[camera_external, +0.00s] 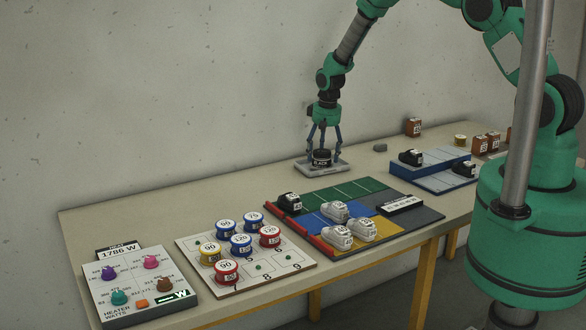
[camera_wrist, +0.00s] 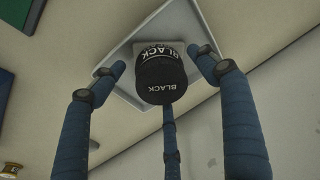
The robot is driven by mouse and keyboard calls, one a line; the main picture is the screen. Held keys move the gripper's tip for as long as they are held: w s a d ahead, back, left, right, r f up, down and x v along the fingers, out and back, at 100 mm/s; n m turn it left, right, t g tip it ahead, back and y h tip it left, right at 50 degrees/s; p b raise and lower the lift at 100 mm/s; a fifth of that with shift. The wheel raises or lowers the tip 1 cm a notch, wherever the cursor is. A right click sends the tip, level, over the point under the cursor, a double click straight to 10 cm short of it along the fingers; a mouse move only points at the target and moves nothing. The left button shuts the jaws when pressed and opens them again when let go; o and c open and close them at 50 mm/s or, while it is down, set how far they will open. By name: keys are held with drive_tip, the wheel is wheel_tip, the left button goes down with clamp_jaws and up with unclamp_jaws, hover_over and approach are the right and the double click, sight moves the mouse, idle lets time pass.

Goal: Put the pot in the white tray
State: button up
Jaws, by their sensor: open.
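The pot (camera_external: 321,158) is a small black cylinder with a white BLACK label, upright on the white tray (camera_external: 303,168) near the wall. In the wrist view the pot (camera_wrist: 162,82) appears over the middle of the tray (camera_wrist: 190,10), within its rim. My gripper (camera_external: 323,148) is right above the tray with its fingers around the pot. In the wrist view my gripper (camera_wrist: 160,75) is open, with gaps between the side fingers and the pot.
A coloured mat (camera_external: 420,217) with several shoes lies in front of the tray. A numbered board (camera_external: 299,263) with several round tins and a heater panel (camera_external: 135,285) are at left. A blue rack (camera_external: 440,160) with black shoes stands at right. A small grey block (camera_external: 380,147) lies behind.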

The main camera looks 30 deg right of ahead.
wheel_tip(320, 180, up, 12)
drive_tip(key=s, duration=0.1)
drive_tip(key=shift+s, duration=0.4)
drive_tip(key=shift+a, duration=0.1)
idle(0.8)
wheel_tip(320, 180, up, 17)
drive_tip(key=t, duration=0.1)
hover_over(325, 153)
drive_tip(key=s+d, duration=0.2)
drive_tip(key=s, duration=0.5)
drive_tip(key=s+d+r+t, duration=0.1)
drive_tip(key=s+d+r, duration=0.1)
drive_tip(key=s+r, duration=1.35)
drive_tip(key=s, duration=0.7)
drive_tip(key=s+d+r+t, duration=0.1)
drive_tip(key=s+r, duration=0.1)
drive_tip(key=s, duration=0.8)
drive_tip(key=s+d+r+t, duration=0.1)
drive_tip(key=s+r, duration=0.2)
drive_tip(key=s, duration=0.7)
drive_tip(key=shift+s+d+r, duration=0.15)
drive_tip(key=shift+s+r, duration=0.15)
drive_tip(key=shift+f, duration=0.1)
